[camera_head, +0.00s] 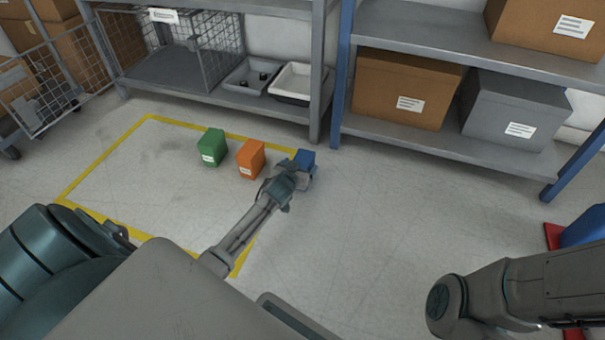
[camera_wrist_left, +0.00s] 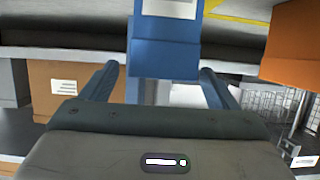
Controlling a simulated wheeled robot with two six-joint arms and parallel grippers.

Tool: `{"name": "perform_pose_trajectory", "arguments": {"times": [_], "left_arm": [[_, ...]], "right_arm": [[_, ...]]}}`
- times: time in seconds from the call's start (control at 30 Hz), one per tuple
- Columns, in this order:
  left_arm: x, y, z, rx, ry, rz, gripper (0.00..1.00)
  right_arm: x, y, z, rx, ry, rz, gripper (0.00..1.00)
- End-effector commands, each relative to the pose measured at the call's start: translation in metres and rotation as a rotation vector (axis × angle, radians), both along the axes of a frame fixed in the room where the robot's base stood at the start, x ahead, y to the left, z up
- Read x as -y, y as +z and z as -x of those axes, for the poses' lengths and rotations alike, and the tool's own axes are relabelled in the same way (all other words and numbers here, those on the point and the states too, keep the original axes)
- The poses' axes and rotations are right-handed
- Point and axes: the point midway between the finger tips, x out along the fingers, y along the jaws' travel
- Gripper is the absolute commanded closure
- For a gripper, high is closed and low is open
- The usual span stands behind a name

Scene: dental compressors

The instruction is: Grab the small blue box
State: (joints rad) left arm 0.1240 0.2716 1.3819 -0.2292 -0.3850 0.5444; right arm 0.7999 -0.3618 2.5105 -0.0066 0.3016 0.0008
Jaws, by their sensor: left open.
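The small blue box (camera_head: 305,157) stands on the floor by the right end of the yellow-taped area, partly hidden behind my left gripper (camera_head: 298,172). In the left wrist view the blue box (camera_wrist_left: 165,58) shows at the top centre, with a white label. The two fingers of my left gripper (camera_wrist_left: 156,77) are spread, one on each side of the box, with a gap visible on both sides. The near end of the box appears between the fingertips; exact depth is hard to tell. My right gripper is not in view.
An orange box (camera_head: 251,158) stands just left of the blue one, and a green box (camera_head: 212,147) further left. A grey shelf (camera_head: 420,125) with larger boxes and a rack with trays (camera_head: 293,82) stand behind.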

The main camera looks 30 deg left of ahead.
Motion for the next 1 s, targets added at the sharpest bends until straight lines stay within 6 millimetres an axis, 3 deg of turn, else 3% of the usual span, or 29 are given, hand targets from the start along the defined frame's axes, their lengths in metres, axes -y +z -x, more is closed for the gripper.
{"name": "perform_pose_trajectory", "arguments": {"times": [0.03, 0.23, 0.63, 0.9, 1.0], "left_arm": [[-0.003, -0.006, -0.008, 0.004, 0.000, -0.001, 0.18], [-0.010, -0.012, -0.030, 0.002, 0.001, -0.001, 0.18], [-0.012, -0.012, -0.039, 0.000, 0.000, 0.000, 0.18], [-0.012, -0.012, -0.039, 0.000, 0.000, -0.001, 0.70], [-0.012, -0.011, -0.039, 0.001, 0.000, -0.001, 0.70]], "right_arm": [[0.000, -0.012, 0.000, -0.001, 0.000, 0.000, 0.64], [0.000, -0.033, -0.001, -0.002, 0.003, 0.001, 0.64], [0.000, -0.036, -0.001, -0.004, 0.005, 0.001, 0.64], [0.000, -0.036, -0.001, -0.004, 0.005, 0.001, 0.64], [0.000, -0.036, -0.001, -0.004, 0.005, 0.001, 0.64]]}}
